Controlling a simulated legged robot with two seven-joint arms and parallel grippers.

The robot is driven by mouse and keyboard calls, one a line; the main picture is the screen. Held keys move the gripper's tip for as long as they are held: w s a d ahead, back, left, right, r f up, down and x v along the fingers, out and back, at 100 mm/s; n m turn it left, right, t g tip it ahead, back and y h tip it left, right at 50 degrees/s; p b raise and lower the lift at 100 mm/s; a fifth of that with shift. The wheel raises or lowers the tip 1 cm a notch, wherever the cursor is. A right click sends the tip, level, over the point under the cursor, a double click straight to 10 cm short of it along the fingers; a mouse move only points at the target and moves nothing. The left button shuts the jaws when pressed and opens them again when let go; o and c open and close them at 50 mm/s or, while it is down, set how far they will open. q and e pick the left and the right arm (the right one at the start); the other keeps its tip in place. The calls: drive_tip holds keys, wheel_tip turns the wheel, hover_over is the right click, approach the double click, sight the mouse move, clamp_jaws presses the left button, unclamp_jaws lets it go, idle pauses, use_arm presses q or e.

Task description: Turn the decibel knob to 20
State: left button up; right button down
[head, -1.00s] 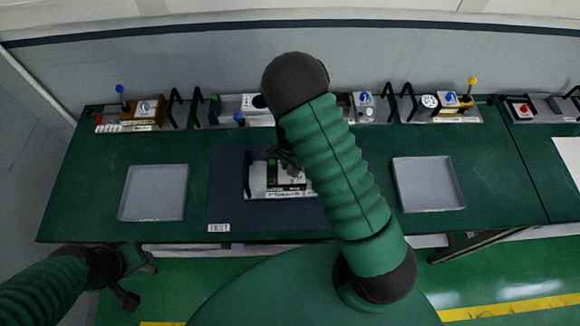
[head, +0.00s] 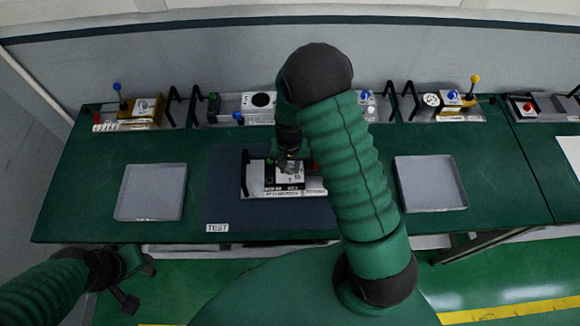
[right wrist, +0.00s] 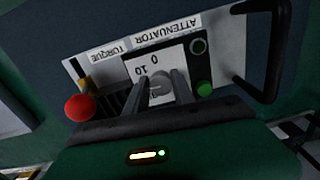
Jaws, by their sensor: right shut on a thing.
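The attenuator device (head: 254,180) is a light box on the dark test mat, with a black handle at its left end in the head view. In the right wrist view its panel shows the labels ATTENUATOR and TORQUE (right wrist: 117,47), and a white dial plate (right wrist: 141,58) marked 0 and 10. My right gripper (right wrist: 160,84) is shut on the grey decibel knob (right wrist: 160,88), a finger on each side. The knob's pointer and the rest of the scale are hidden or too small to read. In the head view my left gripper (head: 140,283) is open and empty by the table's front left edge.
A red ball knob (right wrist: 80,107) and a green button (right wrist: 204,89) flank the dial. Empty grey trays stand left (head: 150,215) and right (head: 430,208) of the mat (head: 222,190). Several devices line the table's back edge.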

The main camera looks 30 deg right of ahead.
sight(289, 168)
drive_tip(key=shift+n, duration=0.4)
drive_tip(key=c, duration=1.3)
unclamp_jaws()
drive_tip(key=shift+o, duration=1.2)
drive_tip(key=shift+w, duration=0.1)
wheel_tip(289, 168, up, 17)
drive_tip(key=b, duration=0.2)
drive_tip(key=shift+f, duration=0.15)
drive_tip(key=shift+w, duration=0.1)
